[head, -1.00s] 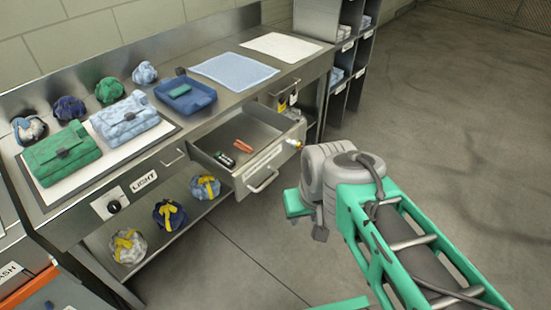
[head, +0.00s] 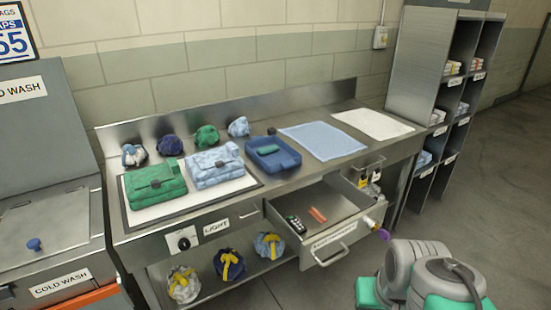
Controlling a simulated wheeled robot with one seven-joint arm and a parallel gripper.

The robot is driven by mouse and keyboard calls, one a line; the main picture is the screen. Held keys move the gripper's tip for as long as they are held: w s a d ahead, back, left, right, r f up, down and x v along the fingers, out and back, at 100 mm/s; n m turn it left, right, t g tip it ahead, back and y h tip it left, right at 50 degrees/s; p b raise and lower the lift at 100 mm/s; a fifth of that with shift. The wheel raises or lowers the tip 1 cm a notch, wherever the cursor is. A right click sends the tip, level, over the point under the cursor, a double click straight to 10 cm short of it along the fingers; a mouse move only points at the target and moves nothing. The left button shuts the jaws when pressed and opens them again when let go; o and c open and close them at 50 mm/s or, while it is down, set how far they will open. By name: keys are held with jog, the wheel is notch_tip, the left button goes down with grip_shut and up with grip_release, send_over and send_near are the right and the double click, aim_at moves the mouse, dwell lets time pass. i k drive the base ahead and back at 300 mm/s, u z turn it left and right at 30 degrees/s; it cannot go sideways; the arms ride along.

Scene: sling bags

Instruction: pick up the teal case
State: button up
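A small teal case (head: 268,149) lies in the shallow blue tray (head: 273,159) on the steel counter, near the tray's back left side. Nothing covers it from this view. Part of my grey and teal arm shows at the bottom right, well away from the tray. My gripper's fingers do not show.
A green bag (head: 155,181) and a pale blue bag (head: 214,164) lie on a white panel left of the tray. A blue cloth (head: 323,140) lies to its right. An open drawer (head: 335,246) juts out below, holding small items. Several bundles line the counter's back.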

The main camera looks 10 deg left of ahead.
aim_at(273, 148)
jog(key=u, duration=0.4)
jog(key=i, duration=0.45)
jog(key=u, duration=0.9)
jog(key=i, duration=1.5)
jog(key=z, duration=0.05)
